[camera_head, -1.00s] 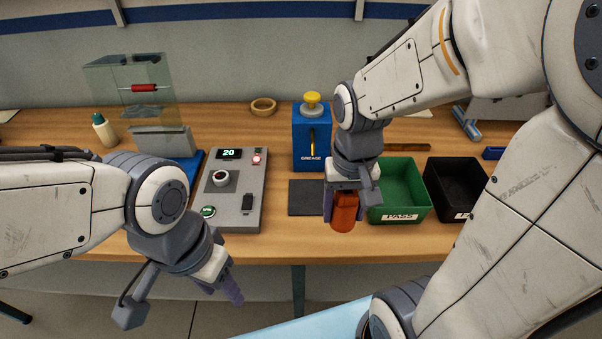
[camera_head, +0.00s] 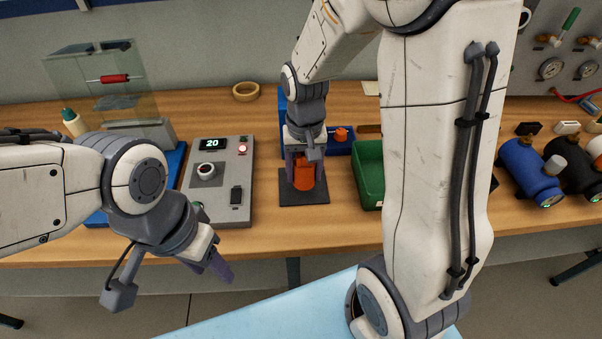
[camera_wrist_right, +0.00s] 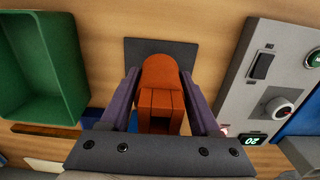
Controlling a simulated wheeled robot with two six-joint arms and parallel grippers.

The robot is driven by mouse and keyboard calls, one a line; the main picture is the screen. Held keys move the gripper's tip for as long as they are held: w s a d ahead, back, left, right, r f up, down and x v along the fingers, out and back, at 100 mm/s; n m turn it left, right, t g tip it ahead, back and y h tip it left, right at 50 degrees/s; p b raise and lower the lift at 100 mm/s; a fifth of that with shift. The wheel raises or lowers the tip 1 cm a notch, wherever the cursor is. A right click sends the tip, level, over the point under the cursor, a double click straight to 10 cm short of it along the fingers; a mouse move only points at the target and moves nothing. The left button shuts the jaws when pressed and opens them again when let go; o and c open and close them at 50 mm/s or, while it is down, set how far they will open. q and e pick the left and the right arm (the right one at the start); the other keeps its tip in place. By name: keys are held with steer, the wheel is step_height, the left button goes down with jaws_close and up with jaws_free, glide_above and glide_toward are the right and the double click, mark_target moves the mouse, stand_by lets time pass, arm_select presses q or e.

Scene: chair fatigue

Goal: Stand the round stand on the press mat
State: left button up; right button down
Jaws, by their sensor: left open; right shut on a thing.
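The orange round stand (camera_head: 305,172) is in my right gripper (camera_head: 303,182). In the right wrist view the stand (camera_wrist_right: 160,88) sits between the two purple fingers of that gripper (camera_wrist_right: 162,106). The dark square press mat (camera_head: 316,197) lies on the bench right under it, and it also shows in the right wrist view (camera_wrist_right: 134,52). The stand looks upright over the mat; I cannot tell whether its base touches. My left gripper (camera_head: 220,268) is open and empty, low in front of the bench edge.
The blue grease press (camera_head: 282,110) is mostly hidden behind my right arm. A green bin (camera_head: 369,178) stands right of the mat. A grey control panel (camera_head: 234,165) with a display stands to its left. Blue and black cylinders (camera_head: 530,170) are at the far right.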

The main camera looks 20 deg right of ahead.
mark_target(304, 183)
steer(key=shift+w+f, duration=0.1)
steer(key=shift+f, duration=1.95)
steer(key=shift+f, duration=0.15)
steer(key=shift+c, duration=0.6)
jaws_free()
step_height(304, 183, up, 12)
steer(key=shift+f+p, duration=0.15)
steer(key=shift+p, duration=0.15)
steer(key=s+a+n, duration=0.5)
steer(key=s+a, duration=0.1)
steer(key=s, duration=0.3)
steer(key=s+a+n+y, duration=0.1)
steer(key=s+a+n, duration=0.4)
steer(key=s, duration=0.4)
steer(key=shift+a+n, duration=0.3)
steer(key=shift+a, duration=0.45)
